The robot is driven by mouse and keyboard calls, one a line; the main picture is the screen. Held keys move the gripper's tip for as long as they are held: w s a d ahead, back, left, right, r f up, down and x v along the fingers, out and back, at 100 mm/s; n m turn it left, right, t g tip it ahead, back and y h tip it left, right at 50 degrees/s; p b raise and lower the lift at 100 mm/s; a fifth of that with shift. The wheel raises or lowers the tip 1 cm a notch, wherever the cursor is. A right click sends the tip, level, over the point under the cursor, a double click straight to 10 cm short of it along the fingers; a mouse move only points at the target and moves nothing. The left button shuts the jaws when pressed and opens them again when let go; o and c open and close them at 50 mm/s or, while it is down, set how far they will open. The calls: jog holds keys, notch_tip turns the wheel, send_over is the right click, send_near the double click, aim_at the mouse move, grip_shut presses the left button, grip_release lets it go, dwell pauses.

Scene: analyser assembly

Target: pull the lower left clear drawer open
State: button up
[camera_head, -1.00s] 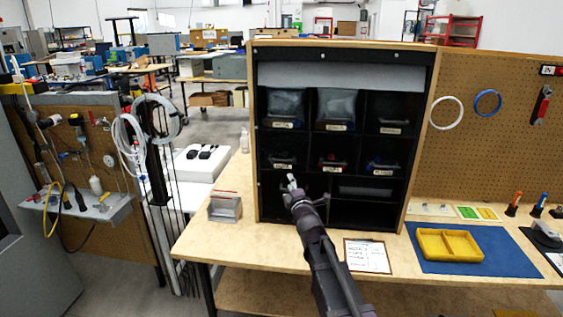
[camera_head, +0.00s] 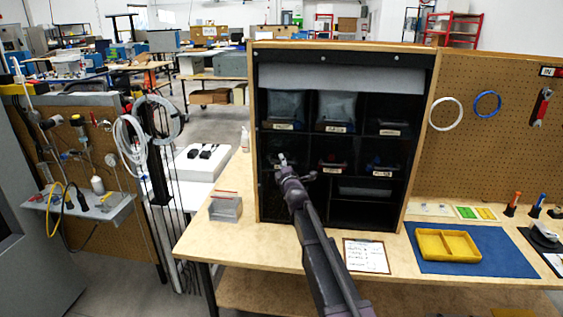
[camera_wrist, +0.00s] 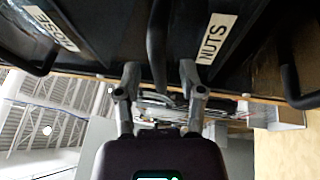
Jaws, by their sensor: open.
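The black cabinet (camera_head: 431,90) holds clear-fronted drawers in two rows. The lower left drawer (camera_head: 267,160) is largely hidden behind my gripper (camera_head: 284,163) in the head view. In the wrist view my gripper (camera_wrist: 158,72) is open, with one finger on each side of a black handle (camera_wrist: 156,45). A drawer label reading NUTS (camera_wrist: 217,38) is just right of this handle. I cannot tell whether the fingers touch the handle. The drawer looks closed.
The lower middle drawer (camera_head: 331,163) and lower right drawer (camera_head: 383,165) are beside it. A grey metal holder (camera_head: 226,208) stands left of the cabinet on the bench. A framed sheet (camera_head: 366,256) and a yellow tray (camera_head: 446,232) on a blue mat (camera_head: 495,262) are at right.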

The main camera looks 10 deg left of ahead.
jog(key=shift+w+a, duration=0.15)
jog(key=shift+w, duration=0.25)
grip_shut()
jog(key=shift+s, duration=0.1)
